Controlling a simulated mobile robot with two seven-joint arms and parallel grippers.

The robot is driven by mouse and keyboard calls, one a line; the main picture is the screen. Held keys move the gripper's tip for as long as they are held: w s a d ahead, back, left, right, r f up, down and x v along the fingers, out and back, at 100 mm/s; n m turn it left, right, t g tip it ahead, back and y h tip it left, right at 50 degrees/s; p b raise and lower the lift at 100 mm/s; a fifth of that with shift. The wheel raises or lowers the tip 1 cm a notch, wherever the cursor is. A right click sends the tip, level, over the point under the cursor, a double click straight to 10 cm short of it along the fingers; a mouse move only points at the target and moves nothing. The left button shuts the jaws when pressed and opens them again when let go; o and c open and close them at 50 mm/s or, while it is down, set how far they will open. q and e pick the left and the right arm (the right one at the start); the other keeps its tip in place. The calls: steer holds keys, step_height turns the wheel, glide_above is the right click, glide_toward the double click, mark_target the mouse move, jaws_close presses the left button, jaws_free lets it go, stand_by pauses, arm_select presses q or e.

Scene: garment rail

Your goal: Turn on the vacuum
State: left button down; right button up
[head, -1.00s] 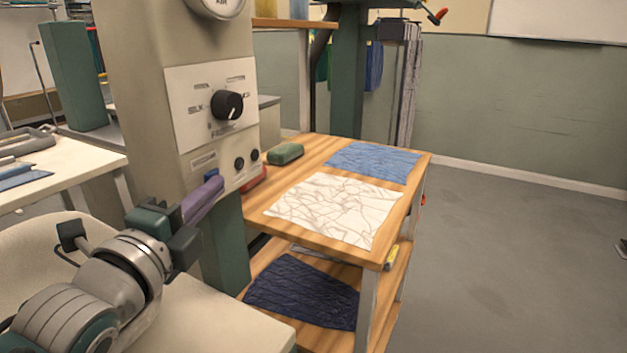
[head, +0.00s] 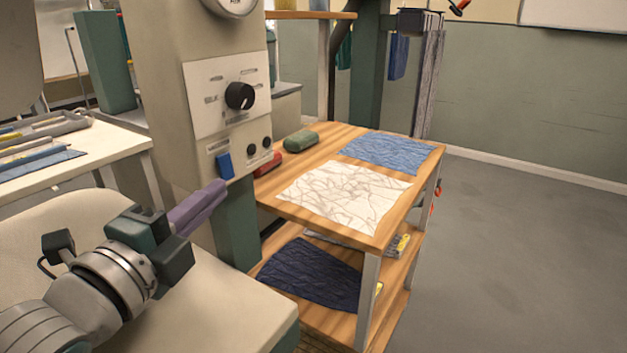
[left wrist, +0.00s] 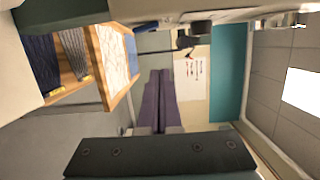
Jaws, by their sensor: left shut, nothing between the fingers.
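A beige machine column (head: 168,90) stands left of centre in the head view. Its upper white panel carries a black knob (head: 239,96) with small labels I cannot read. No label that I can read says vacuum. My left gripper (head: 222,187) is shut and empty, its purple fingers pointing up and right. In the picture its tips are just below the blue switch; I cannot tell the gap in depth. The fingers also show in the left wrist view (left wrist: 160,73). My right gripper is not in view.
A pale padded board (head: 245,300) lies below my left arm. Open floor lies to the right.

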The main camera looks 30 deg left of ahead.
arm_select(q)
steer(key=s, duration=0.3)
steer(key=shift+s+d, duration=0.3)
steer(key=shift+d, duration=0.05)
steer(key=shift+r, duration=0.1)
